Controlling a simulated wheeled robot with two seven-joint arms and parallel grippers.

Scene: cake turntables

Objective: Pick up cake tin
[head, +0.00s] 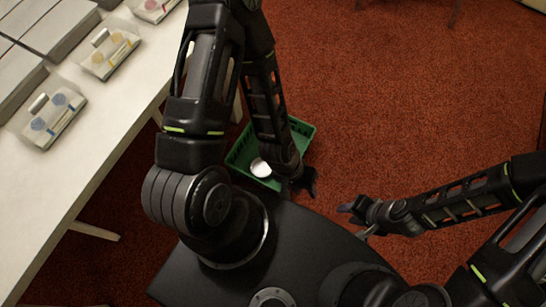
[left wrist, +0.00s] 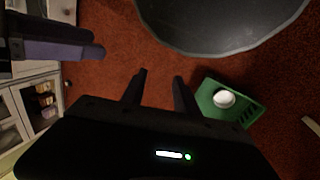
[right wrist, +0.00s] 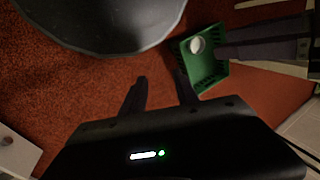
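A round white thing, which may be the cake tin (head: 261,168), lies inside a green crate (head: 302,132) on the red carpet. It also shows in the left wrist view (left wrist: 224,98) and in the right wrist view (right wrist: 197,45). My left gripper (head: 304,188) is above the floor by the crate's near right corner; its fingers (left wrist: 159,75) are apart and empty in the left wrist view. My right gripper (head: 350,220) is further right, over bare carpet; its fingers (right wrist: 158,80) are apart and empty. My left arm hides part of the crate.
A long white table (head: 100,150) runs along the left, with several clear packets (head: 50,115) and grey boxes (head: 50,35) on it. Cabinets (left wrist: 35,105) show at the left of the left wrist view. Carpet (head: 400,90) is clear to the right.

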